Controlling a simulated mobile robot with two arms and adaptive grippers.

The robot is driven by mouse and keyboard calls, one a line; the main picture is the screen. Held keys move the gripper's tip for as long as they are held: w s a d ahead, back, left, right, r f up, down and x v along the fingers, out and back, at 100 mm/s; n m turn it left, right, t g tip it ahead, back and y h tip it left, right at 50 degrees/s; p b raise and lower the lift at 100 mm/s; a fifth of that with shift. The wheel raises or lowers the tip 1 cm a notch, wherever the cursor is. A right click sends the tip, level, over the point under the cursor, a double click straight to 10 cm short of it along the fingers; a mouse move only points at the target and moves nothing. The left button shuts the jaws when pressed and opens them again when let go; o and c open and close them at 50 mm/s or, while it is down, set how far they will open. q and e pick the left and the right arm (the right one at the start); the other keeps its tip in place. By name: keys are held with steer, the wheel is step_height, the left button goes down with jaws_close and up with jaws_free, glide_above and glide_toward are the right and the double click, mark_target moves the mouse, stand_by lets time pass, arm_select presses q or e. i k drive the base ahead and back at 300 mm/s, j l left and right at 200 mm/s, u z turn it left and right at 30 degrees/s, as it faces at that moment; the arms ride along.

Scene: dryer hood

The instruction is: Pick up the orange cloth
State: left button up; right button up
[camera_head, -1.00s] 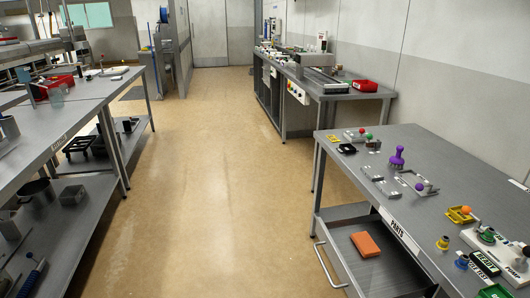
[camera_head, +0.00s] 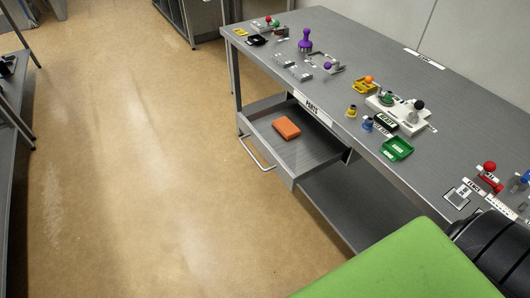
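The orange cloth (camera_head: 286,128) is a small folded orange block-like piece. It lies flat in the open grey drawer (camera_head: 316,158) marked PARTS, under the grey bench top. No gripper is near it. Neither of my grippers is in view. The drawer is pulled out and its handle (camera_head: 258,155) sticks out toward the aisle.
The bench top (camera_head: 375,65) carries a purple-handled tool (camera_head: 305,41), a green tray (camera_head: 397,149), a white pump unit (camera_head: 398,111) and several small parts. A lower shelf (camera_head: 350,205) is below the drawer. The tan floor (camera_head: 130,150) at left is clear.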

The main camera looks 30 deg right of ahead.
mark_target(287, 128)
steer(key=i+j+z, duration=0.2)
steer(key=i, duration=0.25)
steer(key=i+j+z, duration=0.15)
steer(key=i, duration=0.25)
steer(key=i+j+z, duration=0.2)
steer(key=i, duration=0.2)
